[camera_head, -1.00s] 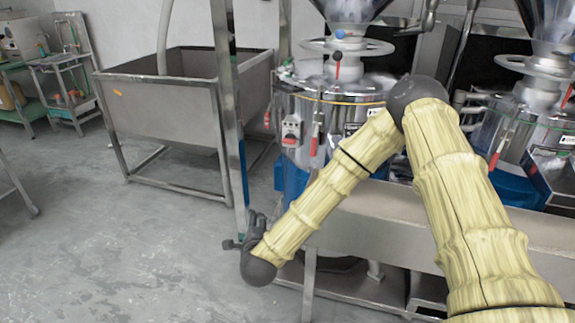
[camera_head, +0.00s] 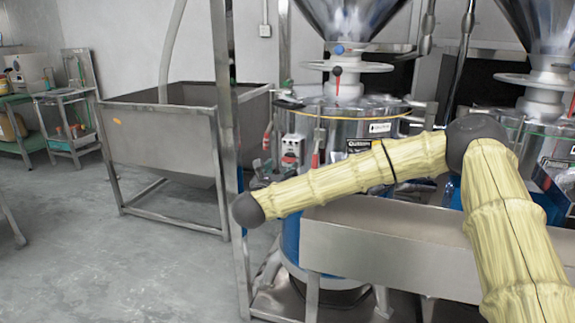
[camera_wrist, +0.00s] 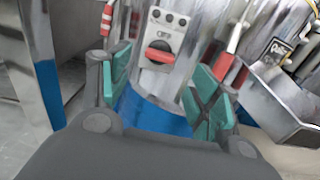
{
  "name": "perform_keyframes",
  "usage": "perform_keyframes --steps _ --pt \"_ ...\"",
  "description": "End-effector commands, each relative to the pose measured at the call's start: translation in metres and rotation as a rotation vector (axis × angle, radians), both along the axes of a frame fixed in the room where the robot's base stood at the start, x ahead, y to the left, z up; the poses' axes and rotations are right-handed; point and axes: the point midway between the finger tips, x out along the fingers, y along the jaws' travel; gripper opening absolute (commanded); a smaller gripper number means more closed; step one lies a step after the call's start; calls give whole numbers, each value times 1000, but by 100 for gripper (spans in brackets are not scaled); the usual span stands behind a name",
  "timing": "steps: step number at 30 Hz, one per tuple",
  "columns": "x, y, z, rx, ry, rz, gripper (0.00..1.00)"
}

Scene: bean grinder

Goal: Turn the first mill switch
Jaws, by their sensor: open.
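The first mill (camera_head: 335,125) is a steel drum with a blue lower part, left of a second mill. Its switch is a pale box with a red knob (camera_head: 290,155). In the wrist view the switch (camera_wrist: 160,40) faces me, with its red handle slightly tilted and several dark round buttons above. My gripper (camera_wrist: 163,85) is open, with green finger pads on either side of the view below the switch. The red handle appears in the gap between the fingers, with nothing held. In the head view my gripper (camera_head: 263,175) is small and partly hidden behind my wrist, just below and left of the switch.
A red-handled lever (camera_head: 316,150) hangs right of the switch. A steel trough (camera_head: 390,245) runs in front of the mills under my arm. A steel post (camera_head: 222,110) and a large bin (camera_head: 160,150) stand left. Grey floor at left is open.

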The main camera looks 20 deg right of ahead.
Motion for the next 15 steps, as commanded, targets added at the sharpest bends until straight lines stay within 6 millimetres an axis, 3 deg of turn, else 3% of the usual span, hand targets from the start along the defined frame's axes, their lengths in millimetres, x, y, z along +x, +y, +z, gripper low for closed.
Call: perform_keyframes --steps 9,15 --pt "41 -27 -1 -2 2 0 62" --pt "54 -36 -1 -2 2 2 62"
